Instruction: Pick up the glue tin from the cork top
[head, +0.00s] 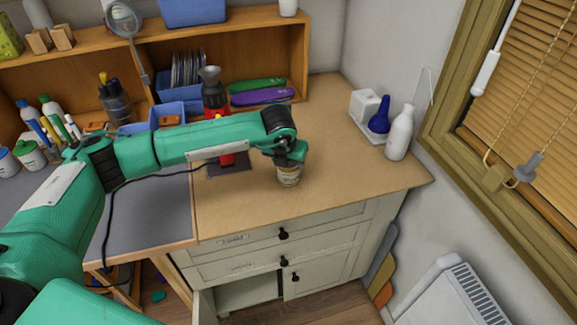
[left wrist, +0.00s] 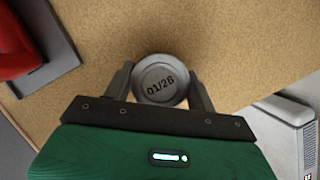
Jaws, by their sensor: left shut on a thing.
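The glue tin (head: 289,176) is a small pale tin with a label, near the middle of the cork top (head: 345,150). In the left wrist view its round grey end (left wrist: 160,80) shows, marked "01/2B". My left gripper (head: 287,163) is over the tin from above. In the left wrist view the gripper's two fingers (left wrist: 160,88) are shut on the tin from both sides. I cannot tell whether the tin touches the cork or hangs just above it. My right gripper is not in view.
A red and black device (head: 215,95) on a dark plate stands left of the tin, behind my arm. A white bottle (head: 400,132) and a blue bulb (head: 380,115) stand at the right back. The cork around the tin is clear.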

